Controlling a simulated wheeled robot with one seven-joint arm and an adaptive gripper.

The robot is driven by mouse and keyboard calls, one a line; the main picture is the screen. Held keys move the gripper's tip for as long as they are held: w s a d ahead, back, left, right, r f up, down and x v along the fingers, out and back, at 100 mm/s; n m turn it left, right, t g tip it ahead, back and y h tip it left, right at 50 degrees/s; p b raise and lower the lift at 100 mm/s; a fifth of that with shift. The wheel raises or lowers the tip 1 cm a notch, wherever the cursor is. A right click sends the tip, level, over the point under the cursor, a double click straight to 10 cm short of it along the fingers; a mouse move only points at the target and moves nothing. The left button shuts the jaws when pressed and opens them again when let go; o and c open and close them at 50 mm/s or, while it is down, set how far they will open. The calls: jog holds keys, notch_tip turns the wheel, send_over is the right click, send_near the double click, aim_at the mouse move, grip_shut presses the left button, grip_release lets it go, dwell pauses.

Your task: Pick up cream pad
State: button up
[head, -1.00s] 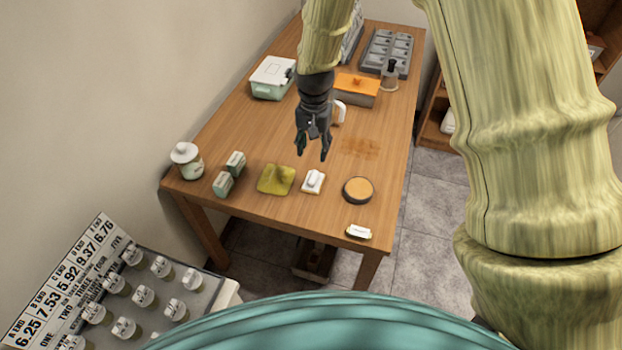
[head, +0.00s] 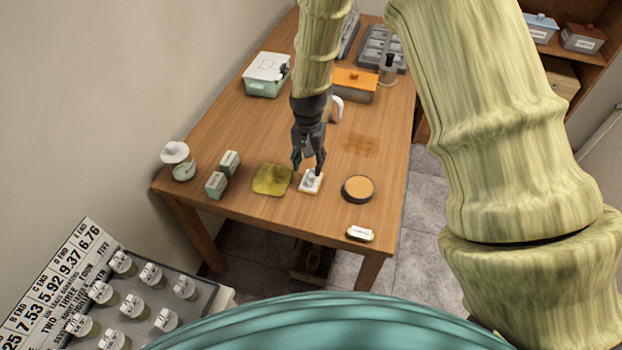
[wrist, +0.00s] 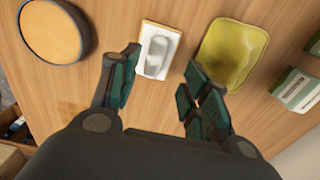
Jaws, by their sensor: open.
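A small cream-white rectangular pad (head: 310,187) with a raised rounded grip lies flat on the wooden table, between a yellow-green dish and a round tan-topped tin.
The yellow-green dish (head: 271,180) sits close left of the pad, and the round tin (head: 358,188) to its right. Two green-white boxes (head: 215,186), a lidded jar (head: 184,170) and a small labelled item (head: 360,234) stand near the table edges. Bare wood (head: 260,125) lies farther back.

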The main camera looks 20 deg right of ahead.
aim_at(311, 174)
jog(key=shift+s+d+f+p, duration=0.15)
jog(key=shift+f+p, duration=0.1)
jog(key=shift+f, duration=0.3)
jog(key=shift+s+d+f+p, duration=0.1)
jog(key=shift+f+p, duration=0.15)
jog(key=shift+f, duration=0.25)
jog(key=shift+d+f+p, duration=0.1)
jog(key=shift+f+p, duration=0.45)
jog(key=shift+f, duration=1.3)
grip_shut()
